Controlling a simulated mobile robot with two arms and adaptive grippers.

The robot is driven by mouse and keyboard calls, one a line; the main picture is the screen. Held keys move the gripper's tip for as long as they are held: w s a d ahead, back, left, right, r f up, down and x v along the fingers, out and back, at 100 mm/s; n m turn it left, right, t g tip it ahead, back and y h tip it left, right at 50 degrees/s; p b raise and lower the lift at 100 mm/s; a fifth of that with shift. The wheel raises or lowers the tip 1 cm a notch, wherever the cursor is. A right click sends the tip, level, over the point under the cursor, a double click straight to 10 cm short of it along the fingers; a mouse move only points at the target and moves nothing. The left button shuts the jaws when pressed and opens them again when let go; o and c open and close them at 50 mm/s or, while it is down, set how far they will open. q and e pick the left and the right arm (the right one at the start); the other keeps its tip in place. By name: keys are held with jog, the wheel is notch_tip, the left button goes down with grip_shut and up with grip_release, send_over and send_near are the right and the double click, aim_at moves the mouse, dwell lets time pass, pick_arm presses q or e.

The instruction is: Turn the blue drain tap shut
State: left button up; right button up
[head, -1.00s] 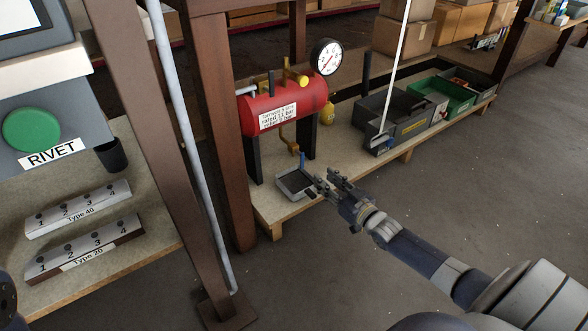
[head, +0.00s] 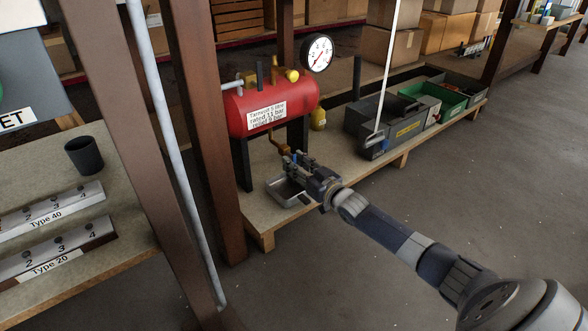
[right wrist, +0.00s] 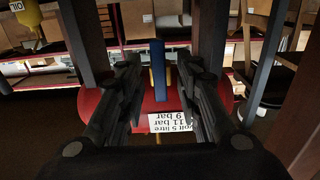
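A red tank (head: 272,100) with a white label stands on dark legs on the low bench. A brass drain pipe (head: 280,146) comes down from beneath it. The blue drain tap handle (right wrist: 158,66) shows upright in the right wrist view, between the two fingers of my right gripper (right wrist: 160,85). The fingers are apart, with gaps on both sides of the handle. In the head view my right gripper (head: 294,160) is at the pipe's lower end, above the tray, and largely hides the tap. My left gripper is not in view.
A grey metal tray (head: 284,194) lies under the tap. A round gauge (head: 317,53) tops the tank. A dark toolbox (head: 385,125) and a green crate (head: 440,97) stand right on the bench (head: 345,165). A brown post (head: 205,130) stands left. The floor in front is clear.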

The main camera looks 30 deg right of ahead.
jog(key=shift+w, duration=0.6)
grip_shut()
jog(key=shift+r, duration=0.1)
